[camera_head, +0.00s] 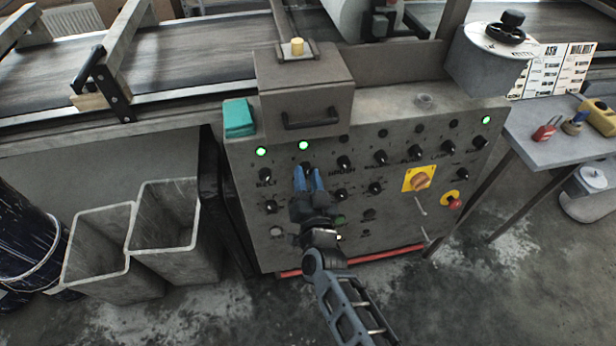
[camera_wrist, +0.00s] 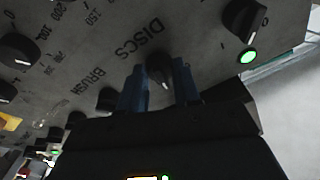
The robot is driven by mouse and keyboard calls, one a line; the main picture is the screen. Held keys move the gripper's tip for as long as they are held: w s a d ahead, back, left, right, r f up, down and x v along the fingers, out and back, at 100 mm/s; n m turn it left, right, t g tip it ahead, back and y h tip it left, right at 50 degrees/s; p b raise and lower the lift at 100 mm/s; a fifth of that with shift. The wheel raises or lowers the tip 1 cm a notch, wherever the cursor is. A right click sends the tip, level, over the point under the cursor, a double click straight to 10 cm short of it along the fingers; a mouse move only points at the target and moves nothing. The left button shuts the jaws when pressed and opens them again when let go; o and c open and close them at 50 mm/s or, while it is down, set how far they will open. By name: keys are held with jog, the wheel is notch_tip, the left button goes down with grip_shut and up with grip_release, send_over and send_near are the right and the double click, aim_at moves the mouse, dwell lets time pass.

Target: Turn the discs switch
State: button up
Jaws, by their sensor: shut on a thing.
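The discs switch (camera_wrist: 160,68) is a small black knob with a pale pointer line, beside the printed word DISCS in the wrist view. My gripper (camera_wrist: 159,88) has its two blue fingers on either side of this knob and is shut on it. In the head view my gripper (camera_head: 308,178) reaches the upper row of the grey control panel (camera_head: 290,232), at the second switch from the left. The fingers largely hide the discs switch there. A green lamp (camera_head: 303,145) glows just above it.
The belt switch (camera_head: 265,174) sits left, under another lit green lamp (camera_head: 261,151). More black knobs run along the panel to the right, with a yellow-plated rotary switch (camera_head: 420,180) and a red button (camera_head: 454,203). Grey bins (camera_head: 165,215) stand at left; a side table (camera_head: 560,150) is at right.

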jog(key=shift+m+h, duration=0.5)
jog(key=shift+m, duration=1.4)
jog(key=o, duration=1)
jog(key=shift+o, duration=0.2)
jog(key=s+d+p, duration=0.1)
jog(key=s, duration=0.6)
jog(key=shift+s+d+p, duration=0.15)
jog(key=shift+s+p, duration=0.25)
